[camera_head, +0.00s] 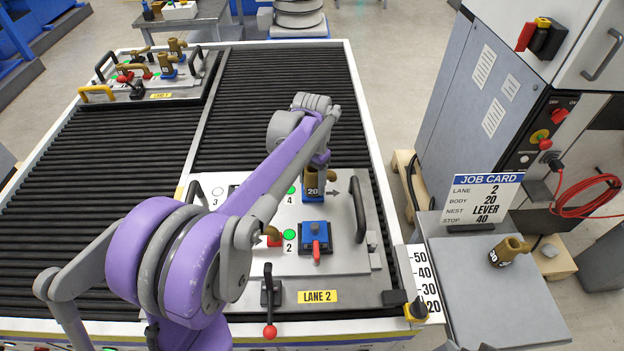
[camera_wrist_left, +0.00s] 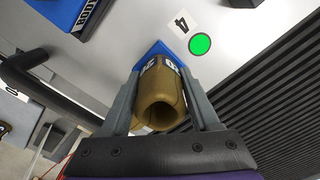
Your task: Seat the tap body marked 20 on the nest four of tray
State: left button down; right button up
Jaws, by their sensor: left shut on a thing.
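The brass tap body marked 20 (camera_head: 314,187) is between the fingers of my left gripper (camera_head: 319,172), at the number 4 of the lane 2 tray (camera_head: 345,265). In the left wrist view the fingers close on both sides of the tap body (camera_wrist_left: 158,105), its open round end facing the camera. A blue nest block (camera_wrist_left: 152,52) shows behind it, beside the label 4 (camera_wrist_left: 181,22) and a green dot (camera_wrist_left: 201,43). I cannot tell whether the body rests fully in the nest. My right gripper is not in view.
A blue block with a red lever (camera_head: 316,240) stands nearer on the tray. A black handle (camera_head: 360,209) rises at its right. A tap body marked 30 (camera_head: 508,252) lies on the side bench. The job card (camera_head: 485,200) reads lane 2, body 20, nest LEVER, stop 40.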

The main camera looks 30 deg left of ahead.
pick_arm(q)
jog(key=shift+c, duration=0.2)
grip_release()
notch_tip(320, 180, up, 11)
jog(key=shift+p, duration=0.35)
jog(key=shift+s+f, duration=0.1)
jog(key=shift+f, duration=0.05)
dwell(0.3)
